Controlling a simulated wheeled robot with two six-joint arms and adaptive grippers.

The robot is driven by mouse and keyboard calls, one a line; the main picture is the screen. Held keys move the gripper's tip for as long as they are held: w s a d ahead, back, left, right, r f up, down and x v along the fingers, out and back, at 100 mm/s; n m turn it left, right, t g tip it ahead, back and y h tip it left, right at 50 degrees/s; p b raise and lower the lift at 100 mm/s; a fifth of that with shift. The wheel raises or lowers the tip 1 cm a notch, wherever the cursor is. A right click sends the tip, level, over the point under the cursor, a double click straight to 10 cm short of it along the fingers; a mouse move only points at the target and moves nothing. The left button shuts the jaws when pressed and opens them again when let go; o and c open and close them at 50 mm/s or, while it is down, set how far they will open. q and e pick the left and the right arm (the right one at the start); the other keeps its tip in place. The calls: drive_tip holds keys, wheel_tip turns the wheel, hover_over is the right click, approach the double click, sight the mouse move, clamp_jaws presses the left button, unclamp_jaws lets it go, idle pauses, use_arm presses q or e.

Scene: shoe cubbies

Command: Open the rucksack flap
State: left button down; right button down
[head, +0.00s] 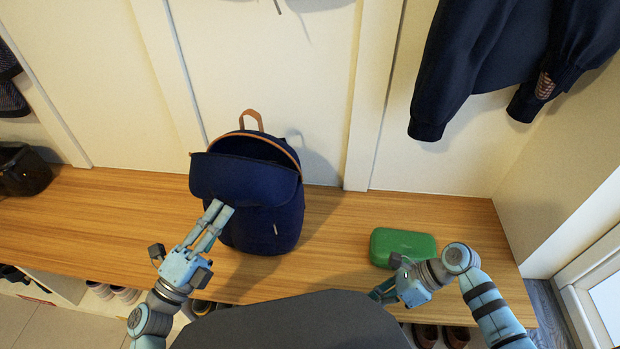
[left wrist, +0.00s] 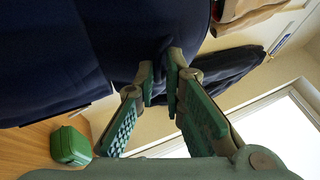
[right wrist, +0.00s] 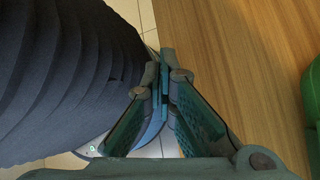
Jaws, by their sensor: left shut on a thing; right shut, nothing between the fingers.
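The navy rucksack (head: 262,235) stands upright on the wooden bench, with a tan loop handle on top. Its flap (head: 245,180) stands away from the back rim, and a dark gap shows behind it. My left gripper (head: 218,211) is at the flap's lower front edge, shut on it. In the left wrist view the closed fingertips (left wrist: 163,82) meet dark blue fabric; the exact grip is partly hidden. My right gripper (head: 378,294) is shut and empty near the bench's front edge. Its closed fingertips (right wrist: 160,75) show in the right wrist view.
A green case (head: 402,246) lies on the bench (head: 340,225) right of the rucksack, close to my right gripper. A dark jacket (head: 480,60) hangs at the upper right. Shoes sit below the bench. Bench between rucksack and case is clear.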

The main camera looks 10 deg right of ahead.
drive_tip(key=w+a+r+n+t+y, duration=0.15)
drive_tip(key=w+r+n+t, duration=0.25)
drive_tip(key=w+r, duration=0.55)
drive_tip(key=w+a+r+n+t+y, duration=0.15)
drive_tip(key=w+r+n+t, duration=0.4)
drive_tip(key=r, duration=0.75)
use_arm(q)
drive_tip(key=shift+f, duration=0.2)
use_arm(e)
drive_tip(key=w+a+f+m+g, duration=0.1)
drive_tip(key=w+a+f, duration=0.1)
drive_tip(key=w+a, duration=0.4)
drive_tip(key=shift+w+a+g, duration=0.3)
drive_tip(key=shift+a+g, duration=0.05)
drive_tip(key=shift+a, duration=0.2)
drive_tip(key=shift+s+a+r, duration=0.2)
drive_tip(key=shift+s+r, duration=0.15)
drive_tip(key=shift+r, duration=0.25)
use_arm(q)
drive_tip(key=c, duration=1.8)
unclamp_jaws()
drive_tip(key=shift+w, duration=0.15)
use_arm(e)
drive_tip(key=shift+w+f, duration=0.1)
use_arm(q)
drive_tip(key=shift+r, duration=0.1)
